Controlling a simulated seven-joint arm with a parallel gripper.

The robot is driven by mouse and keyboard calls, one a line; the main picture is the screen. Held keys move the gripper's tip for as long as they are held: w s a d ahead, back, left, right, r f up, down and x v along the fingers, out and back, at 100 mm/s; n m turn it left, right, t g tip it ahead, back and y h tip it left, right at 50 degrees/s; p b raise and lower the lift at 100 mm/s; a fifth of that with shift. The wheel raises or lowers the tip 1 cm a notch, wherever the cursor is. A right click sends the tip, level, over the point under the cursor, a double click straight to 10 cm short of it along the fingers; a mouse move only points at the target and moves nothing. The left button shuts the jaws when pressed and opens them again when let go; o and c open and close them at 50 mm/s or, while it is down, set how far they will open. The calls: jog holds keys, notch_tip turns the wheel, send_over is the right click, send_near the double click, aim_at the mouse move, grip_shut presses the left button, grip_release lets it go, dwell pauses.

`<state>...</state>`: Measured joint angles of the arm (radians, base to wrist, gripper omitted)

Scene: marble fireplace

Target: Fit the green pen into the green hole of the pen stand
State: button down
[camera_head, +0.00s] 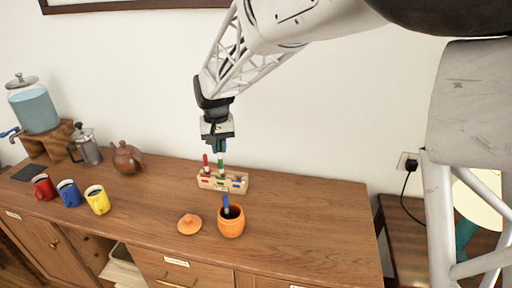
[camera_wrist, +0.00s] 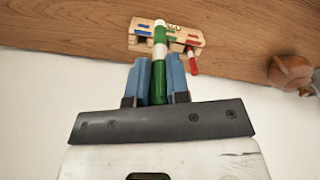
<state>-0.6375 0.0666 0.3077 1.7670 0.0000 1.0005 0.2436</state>
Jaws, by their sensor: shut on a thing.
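My gripper (camera_head: 219,145) is above the wooden pen stand (camera_head: 210,183) on the sideboard. It is shut on the green pen (camera_head: 221,159), a green and white pen held roughly upright, and its lower end is at the stand. In the wrist view the pen (camera_wrist: 158,72) sits between the blue fingers (camera_wrist: 158,82) and overlaps the middle of the stand (camera_wrist: 190,32). Whether its tip is inside the hole cannot be told. A red pen (camera_head: 206,161) stands in the stand's left part. A blue pen (camera_head: 225,203) stands in an orange pot (camera_head: 231,226).
An orange lid (camera_head: 189,224) lies left of the pot. Red, blue and yellow mugs (camera_head: 97,200), a brown teapot (camera_head: 127,158), a French press (camera_head: 86,147) and a water dispenser (camera_head: 33,103) are at the left. The sideboard's right part is clear. A wall is behind.

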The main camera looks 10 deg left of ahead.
send_over(223, 180)
jog(key=w+a, duration=0.1)
jog(key=w, duration=0.2)
notch_tip(223, 180, down, 5)
jog(key=shift+r, duration=0.2)
notch_tip(223, 180, down, 6)
dwell(0.6)
jog(key=shift+f, duration=0.15)
jog(key=shift+f, duration=1.85)
jog(key=shift+f, duration=0.15)
jog(key=c, duration=1.1)
grip_release()
jog(key=shift+r, duration=0.2)
